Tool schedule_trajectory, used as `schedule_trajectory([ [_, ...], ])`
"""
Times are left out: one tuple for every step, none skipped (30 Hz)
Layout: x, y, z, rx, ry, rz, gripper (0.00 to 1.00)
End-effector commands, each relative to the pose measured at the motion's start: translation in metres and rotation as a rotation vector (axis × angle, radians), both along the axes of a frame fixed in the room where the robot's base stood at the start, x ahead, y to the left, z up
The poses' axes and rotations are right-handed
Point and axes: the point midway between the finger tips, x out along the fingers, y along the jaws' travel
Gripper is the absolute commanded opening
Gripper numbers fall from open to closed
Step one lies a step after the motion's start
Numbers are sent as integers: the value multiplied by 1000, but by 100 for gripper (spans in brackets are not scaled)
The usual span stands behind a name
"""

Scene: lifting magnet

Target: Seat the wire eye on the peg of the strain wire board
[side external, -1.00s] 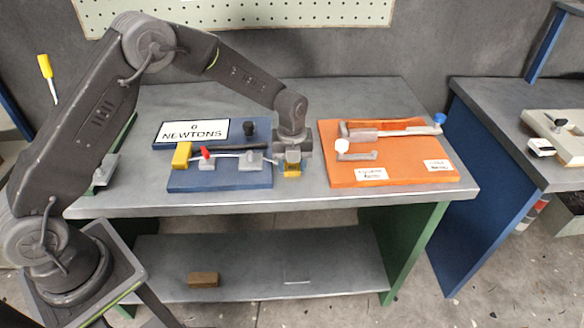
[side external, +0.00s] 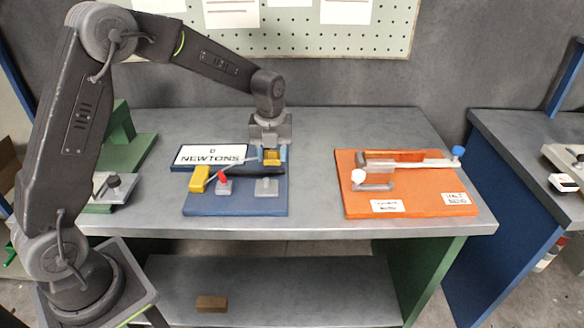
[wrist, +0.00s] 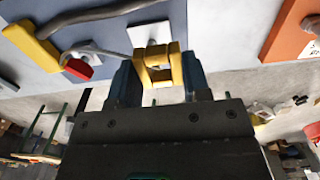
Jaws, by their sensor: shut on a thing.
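The strain wire board is blue (side external: 232,205). A grey block (side external: 266,188) that appears to carry the peg stands near its front right. My gripper (side external: 271,157) is shut on the yellow wire eye (side external: 270,155), which appears raised above the board behind the grey block. In the wrist view the eye (wrist: 146,70) sits between blue fingertips (wrist: 160,82), partly overlapping a pale plate (wrist: 151,33). A thin wire (wrist: 95,48) runs from the eye toward the red lever (wrist: 80,68). The peg itself is too small to make out clearly, and the eye looks apart from it.
A yellow block (side external: 199,179) and a "0 NEWTONS" display (side external: 210,155) are at the board's left. A dark bar (wrist: 100,14) crosses the board. An orange board (side external: 410,205) lies to the right, with bare grey bench (side external: 316,190) between.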

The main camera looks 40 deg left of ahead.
Motion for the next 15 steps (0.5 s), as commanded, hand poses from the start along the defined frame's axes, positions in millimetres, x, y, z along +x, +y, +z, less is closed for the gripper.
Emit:
schedule_trajectory([
  [-2, 7, 4, 0, -1, 3, 20],
  [-3, 10, 6, 0, -1, 3, 20],
  [-5, 12, 8, 0, -1, 1, 20],
  [-7, 12, 10, 0, 0, 0, 20],
  [-10, 12, 11, 0, 0, -1, 20],
  [-13, 9, 13, 1, -1, -2, 20],
  [-17, 6, 14, 1, -1, -3, 20],
  [-20, 3, 15, 1, 0, -3, 20],
  [-24, -1, 16, 1, -1, -3, 20],
  [-27, -3, 17, 2, -1, -3, 20],
  [-28, -4, 17, 2, -1, -2, 20],
  [-28, -4, 17, 2, -1, -1, 20],
  [-28, -4, 16, 2, -1, -1, 20],
  [-27, -4, 16, 2, -1, 0, 20],
  [-27, -4, 16, 2, -1, 0, 20],
])
